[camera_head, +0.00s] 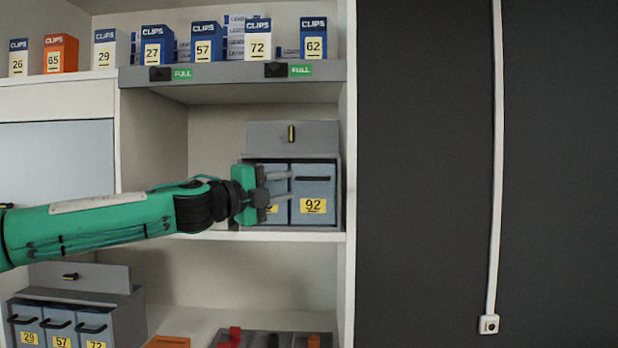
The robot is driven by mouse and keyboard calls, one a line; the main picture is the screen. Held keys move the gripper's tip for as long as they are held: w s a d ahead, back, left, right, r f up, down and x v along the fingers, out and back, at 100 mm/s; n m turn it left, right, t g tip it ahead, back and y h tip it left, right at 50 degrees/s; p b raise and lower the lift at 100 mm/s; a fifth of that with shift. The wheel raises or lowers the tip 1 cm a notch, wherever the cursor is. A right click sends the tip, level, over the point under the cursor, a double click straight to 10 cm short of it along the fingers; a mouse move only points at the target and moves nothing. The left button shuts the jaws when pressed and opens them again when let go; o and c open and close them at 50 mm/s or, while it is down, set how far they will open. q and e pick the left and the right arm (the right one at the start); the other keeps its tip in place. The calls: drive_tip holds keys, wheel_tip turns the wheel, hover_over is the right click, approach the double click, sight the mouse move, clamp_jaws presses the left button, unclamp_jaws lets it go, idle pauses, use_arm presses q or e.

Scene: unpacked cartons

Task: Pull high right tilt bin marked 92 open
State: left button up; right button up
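The grey-blue tilt bin marked 92 (318,191) is on the right of a two-bin grey housing (337,193) on the middle shelf. It has a dark handle near its top and a yellow label, and its front looks upright. My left gripper (291,185) is in front of the housing, its fingers pointing right. The fingers are apart with nothing seen between them, and their tips are at the left edge of bin 92 in the picture; I cannot tell whether they touch it. The neighbouring left bin (277,216) is mostly hidden behind the gripper. My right gripper is not in view.
The white shelf upright (350,120) stands close to the right of the housing. A grey pull-out shelf (225,73) with clip boxes is above. Another bin housing (126,322) is at lower left.

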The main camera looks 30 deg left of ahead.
sight(312, 179)
use_arm(q)
drive_tip(key=shift+p+x, duration=0.6)
drive_tip(key=shift+x, duration=1.7)
drive_tip(key=shift+p+x, duration=0.4)
drive_tip(key=shift+x, duration=1.2)
clamp_jaws()
